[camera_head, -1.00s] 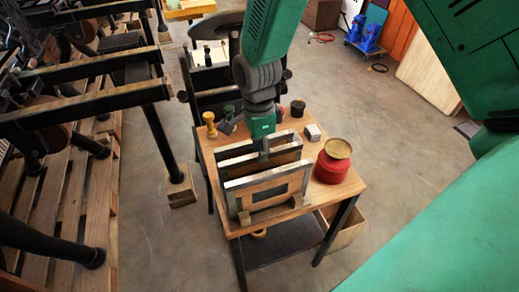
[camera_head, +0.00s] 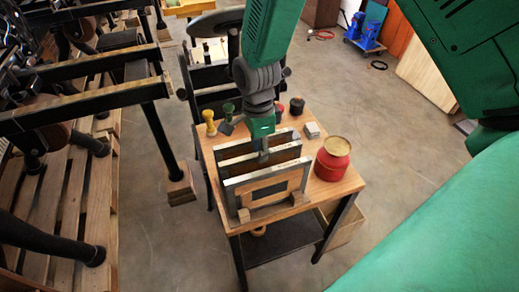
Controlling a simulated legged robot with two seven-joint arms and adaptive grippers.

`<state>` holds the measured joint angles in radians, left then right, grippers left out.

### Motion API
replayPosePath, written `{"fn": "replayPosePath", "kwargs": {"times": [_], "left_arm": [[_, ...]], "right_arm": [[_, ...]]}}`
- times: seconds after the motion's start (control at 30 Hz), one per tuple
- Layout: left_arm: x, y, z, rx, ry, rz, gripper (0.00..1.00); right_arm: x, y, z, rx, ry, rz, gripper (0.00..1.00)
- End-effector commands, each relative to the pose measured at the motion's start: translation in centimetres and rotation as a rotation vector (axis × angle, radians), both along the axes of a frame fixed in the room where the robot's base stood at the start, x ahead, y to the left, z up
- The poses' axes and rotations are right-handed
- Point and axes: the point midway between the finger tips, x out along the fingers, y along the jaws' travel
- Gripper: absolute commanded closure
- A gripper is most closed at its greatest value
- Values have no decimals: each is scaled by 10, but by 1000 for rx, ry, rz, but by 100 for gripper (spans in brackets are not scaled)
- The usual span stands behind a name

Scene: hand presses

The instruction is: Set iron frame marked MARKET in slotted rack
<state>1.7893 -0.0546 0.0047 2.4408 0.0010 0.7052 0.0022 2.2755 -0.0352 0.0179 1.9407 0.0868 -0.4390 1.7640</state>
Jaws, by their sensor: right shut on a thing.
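My right gripper (camera_head: 263,155) reaches down over the wooden table. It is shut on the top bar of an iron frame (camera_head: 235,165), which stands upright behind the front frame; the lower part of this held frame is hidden. The front iron frame (camera_head: 268,184) has a wooden panel with a dark opening and stands upright in the wooden feet of a slotted rack (camera_head: 292,198). Another frame edge (camera_head: 232,149) shows at the back. I cannot read the MARKET marking on any frame. My left gripper is not in view.
A red tin with a brass-coloured top (camera_head: 332,165) stands right of the frames. A yellow-handled stamp (camera_head: 209,121), a dark pot (camera_head: 297,106) and a small grey block (camera_head: 312,130) are at the table's back. Presses on pallets (camera_head: 60,200) fill the left side.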

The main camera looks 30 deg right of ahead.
Motion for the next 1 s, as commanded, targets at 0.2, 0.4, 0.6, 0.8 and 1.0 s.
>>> {"fn": "replayPosePath", "kwargs": {"times": [0.2,0.4,0.6,0.8,1.0], "left_arm": [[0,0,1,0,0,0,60],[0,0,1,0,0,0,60],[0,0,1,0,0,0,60],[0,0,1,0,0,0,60],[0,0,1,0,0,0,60]], "right_arm": [[1,0,-2,-1,0,1,100],[1,0,-4,0,2,1,100],[0,0,-5,0,4,1,61],[-1,0,-4,0,3,0,59],[-1,0,-3,0,1,0,59]]}}
